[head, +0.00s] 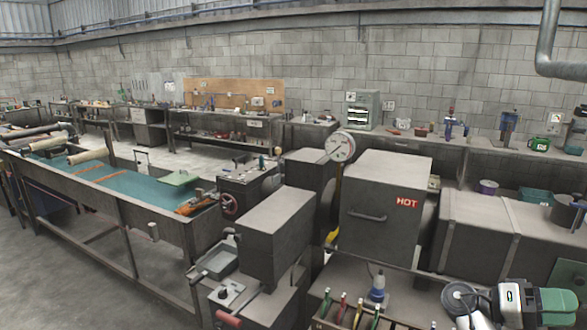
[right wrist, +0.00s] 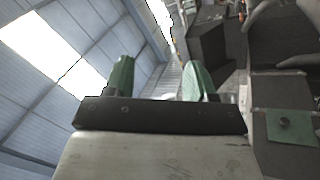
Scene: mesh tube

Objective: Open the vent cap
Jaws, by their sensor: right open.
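I cannot pick out the vent cap for sure in either view. My right gripper (right wrist: 158,68) shows in the right wrist view as two green fingers set wide apart on a black bar, with nothing between them. In the head view white and green parts of my right arm are at the bottom right corner, and its fingertips are not clear there. A dark grey box marked HOT (head: 385,185), with a handle on its front, stands right of centre. A round white dial gauge (head: 342,147) is just left of it. My left gripper is not in view.
A grey machine (head: 275,235) is in the middle. A tray of coloured-handled tools (head: 350,312) and a blue-and-white bottle (head: 377,287) are in front. Grey benches run along the block wall. Bare floor shows at lower left.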

